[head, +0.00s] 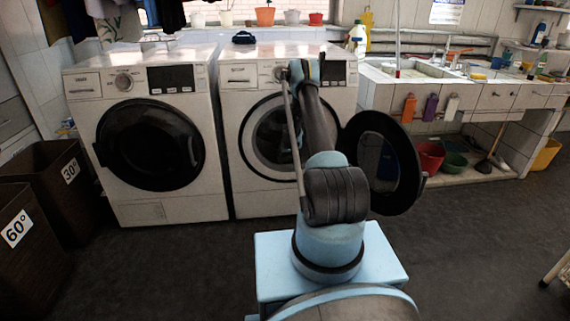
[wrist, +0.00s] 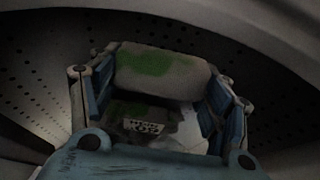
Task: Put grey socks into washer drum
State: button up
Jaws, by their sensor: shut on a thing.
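My gripper (wrist: 158,95) shows in the wrist view, its blue-padded fingers on both sides of a rolled grey bundle with a green patch, which looks like the grey socks (wrist: 180,72). It is shut on them. Around it is the perforated grey metal of the washer drum (wrist: 268,122), so the gripper and socks are within the drum. In the head view the right washer (head: 238,170) has its round door (head: 407,165) swung open to the right.
A second washer (head: 150,207) with a shut dark door stands at the left. Brown laundry bins (head: 38,240) marked 60° and 30° are at far left. A dark blue item (head: 243,37) lies on the right washer. A sink counter (head: 480,97) stands at the right.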

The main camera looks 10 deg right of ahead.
jog(key=shift+f, duration=0.85)
jog(key=o, duration=1)
jog(key=shift+f, duration=0.1)
jog(key=shift+o, duration=0.2)
jog(key=v, duration=1.2)
